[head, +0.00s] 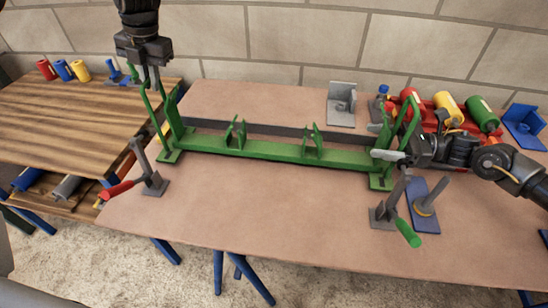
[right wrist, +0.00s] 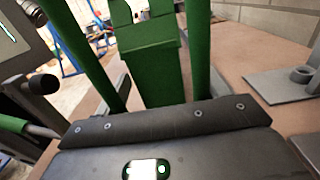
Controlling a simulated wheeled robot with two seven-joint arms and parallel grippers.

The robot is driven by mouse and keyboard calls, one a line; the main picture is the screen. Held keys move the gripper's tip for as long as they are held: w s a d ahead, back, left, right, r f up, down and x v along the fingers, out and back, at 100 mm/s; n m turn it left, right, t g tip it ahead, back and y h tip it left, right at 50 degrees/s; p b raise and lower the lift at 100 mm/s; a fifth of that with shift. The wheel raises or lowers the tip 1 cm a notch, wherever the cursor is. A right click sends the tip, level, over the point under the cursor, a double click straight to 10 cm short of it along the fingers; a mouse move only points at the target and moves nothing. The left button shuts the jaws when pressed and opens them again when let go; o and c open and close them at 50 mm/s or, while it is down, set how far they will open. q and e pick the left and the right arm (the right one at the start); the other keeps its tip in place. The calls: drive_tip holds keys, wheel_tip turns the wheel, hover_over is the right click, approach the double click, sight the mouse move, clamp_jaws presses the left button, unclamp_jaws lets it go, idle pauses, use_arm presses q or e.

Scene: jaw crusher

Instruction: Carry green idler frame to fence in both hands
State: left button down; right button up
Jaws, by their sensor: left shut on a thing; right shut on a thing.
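The long green idler frame (head: 275,151) lies lengthwise across the brown tabletop, with uprights at both ends and two brackets in the middle. The dark grey fence (head: 290,129) runs just behind it; I cannot tell whether they touch, nor whether the frame's feet bear on the table. My left gripper (head: 151,84) comes down from above and is shut on the left end upright. My right gripper (head: 392,153) comes in from the right and is shut on the right end upright. The right wrist view shows the green frame (right wrist: 150,70) close up beyond the gripper body.
A red-handled clamp (head: 150,182) stands left of the frame and a green-handled clamp (head: 390,212) in front of its right end. A blue plate with a post (head: 425,208) is beside that. A grey bracket (head: 341,106) and coloured rollers (head: 448,108) lie behind. The front middle is clear.

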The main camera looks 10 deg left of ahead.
use_arm(q)
drive_tip(key=shift+f, duration=0.25)
use_arm(e)
drive_tip(key=shift+f, duration=0.15)
use_arm(q)
drive_tip(key=c, duration=1.9)
unclamp_jaws()
drive_tip(key=shift+f+b, duration=0.15)
drive_tip(key=shift+b, duration=0.15)
use_arm(e)
drive_tip(key=o, duration=1.6)
drive_tip(key=shift+f, duration=0.3)
use_arm(q)
drive_tip(key=o, duration=0.4)
drive_tip(key=shift+s+r, duration=0.2)
use_arm(e)
drive_tip(key=o, duration=0.4)
drive_tip(key=shift+s+r, duration=0.2)
drive_tip(key=shift+o, duration=0.2)
use_arm(q)
drive_tip(key=shift+w, duration=0.1)
use_arm(e)
drive_tip(key=shift+w, duration=0.1)
use_arm(q)
wheel_tip(320, 180, up, 7)
drive_tip(key=d, duration=0.1)
drive_tip(key=shift+d+r, duration=0.15)
drive_tip(key=shift+d, duration=0.15)
use_arm(e)
drive_tip(key=shift+d, duration=3.8)
